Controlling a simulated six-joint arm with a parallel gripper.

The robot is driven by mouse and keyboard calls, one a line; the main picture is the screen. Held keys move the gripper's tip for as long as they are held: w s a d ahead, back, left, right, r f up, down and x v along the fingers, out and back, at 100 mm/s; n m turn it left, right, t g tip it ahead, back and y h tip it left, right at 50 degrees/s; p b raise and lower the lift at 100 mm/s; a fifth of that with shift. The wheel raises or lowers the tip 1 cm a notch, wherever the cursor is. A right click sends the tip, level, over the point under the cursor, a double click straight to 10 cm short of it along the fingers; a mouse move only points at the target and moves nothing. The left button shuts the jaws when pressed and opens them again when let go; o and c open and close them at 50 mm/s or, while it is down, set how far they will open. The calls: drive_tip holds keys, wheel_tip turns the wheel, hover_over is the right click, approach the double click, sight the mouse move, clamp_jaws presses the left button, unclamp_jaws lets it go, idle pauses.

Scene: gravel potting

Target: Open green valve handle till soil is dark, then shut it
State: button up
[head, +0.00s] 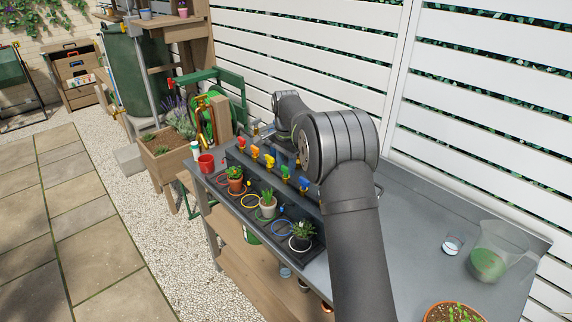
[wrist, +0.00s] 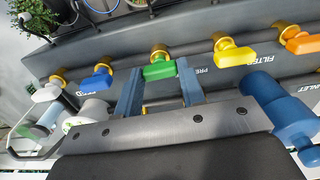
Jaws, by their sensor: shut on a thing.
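In the wrist view the green valve handle (wrist: 159,71) sits on a brass stem between the blue fingers of my gripper (wrist: 159,80), which is shut on it. In the head view the green handle (head: 285,172) is in the valve row, beside the yellow and blue ones. My arm hides the fingers there. Below the row, small potted plants stand on a dark tray: a terracotta pot (head: 235,185), a pale pot with a cactus (head: 268,209) and a leafy plant (head: 301,231). Their soil is too small to judge as dark or pale.
Near the green handle in the wrist view are a blue handle (wrist: 95,82), a yellow handle (wrist: 236,55) and an orange handle (wrist: 302,45). A red mug (head: 206,163) stands at the bench's left end. A pitcher (head: 494,252) and a small cup (head: 452,245) stand right of my arm.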

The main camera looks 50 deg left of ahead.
sight(286, 167)
drive_tip(key=n, duration=0.8)
drive_tip(key=shift+n, duration=0.4)
drive_tip(key=n, duration=0.4)
drive_tip(key=shift+n, duration=0.3)
drive_tip(key=shift+r+n, duration=0.1)
drive_tip(key=shift+n, duration=1.9)
drive_tip(key=o, duration=1)
wheel_tip(286, 167, up, 17)
drive_tip(key=shift+r, duration=0.2)
